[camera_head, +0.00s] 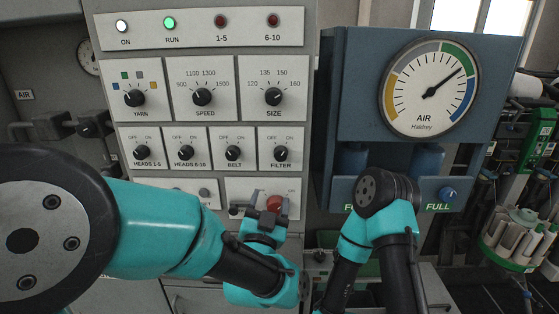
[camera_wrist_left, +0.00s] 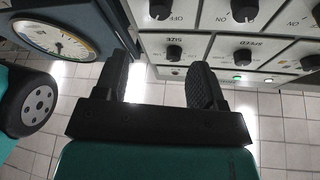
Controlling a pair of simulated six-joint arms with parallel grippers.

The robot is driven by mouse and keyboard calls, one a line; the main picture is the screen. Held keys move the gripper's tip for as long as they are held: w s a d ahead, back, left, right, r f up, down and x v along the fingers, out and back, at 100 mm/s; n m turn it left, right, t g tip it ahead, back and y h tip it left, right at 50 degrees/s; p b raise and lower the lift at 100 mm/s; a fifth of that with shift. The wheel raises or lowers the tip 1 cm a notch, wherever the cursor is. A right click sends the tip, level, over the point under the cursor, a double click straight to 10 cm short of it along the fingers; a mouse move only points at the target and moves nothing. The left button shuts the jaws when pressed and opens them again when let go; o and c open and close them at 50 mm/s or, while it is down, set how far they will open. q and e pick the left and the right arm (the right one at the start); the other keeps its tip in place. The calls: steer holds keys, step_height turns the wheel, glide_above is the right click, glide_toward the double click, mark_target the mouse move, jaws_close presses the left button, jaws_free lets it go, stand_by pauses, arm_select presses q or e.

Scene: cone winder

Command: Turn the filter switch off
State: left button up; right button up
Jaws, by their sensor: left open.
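The FILTER switch (camera_head: 281,153) is a black knob on a white plate, at the right end of the lower row of switches. Its pointer seems to lean up and right, toward ON, but it is small. In the left wrist view the panel is upside down. There the open fingers (camera_wrist_left: 157,78) point toward it, and the FILTER knob (camera_wrist_left: 160,9) lies beyond them at the top edge. My right gripper is not visible.
The BELT switch (camera_head: 233,154) is directly left of FILTER, and the SIZE knob (camera_head: 273,96) is above. A blue box with the AIR gauge (camera_head: 430,88) stands to the right. My right arm is bent in front of its lower part.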

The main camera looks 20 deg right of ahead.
mark_target(281, 157)
arm_select(q)
steer(key=x, duration=1.3)
steer(key=shift+w+d, duration=0.1)
steer(key=shift+w, duration=0.15)
steer(key=shift+c, duration=0.4)
steer(key=c, duration=0.8)
steer(key=shift+n+y, duration=0.3)
steer(key=shift+n, duration=0.3)
steer(key=n+t+y, duration=0.1)
steer(key=n+y, duration=0.1)
steer(key=n, duration=0.2)
steer(key=n+y, duration=0.2)
steer(key=n, duration=0.1)
steer(key=shift+s+d+n+t, duration=0.1)
steer(key=shift+d+n+t, duration=0.1)
steer(key=shift+n+t, duration=0.2)
steer(key=n+y, duration=0.2)
steer(key=n, duration=0.2)
steer(key=n+y, duration=0.2)
steer(key=n, duration=0.2)
steer(key=shift+d+n, duration=0.1)
steer(key=shift+n, duration=0.2)
steer(key=shift+c, duration=0.2)
steer(key=shift+y, duration=0.4)
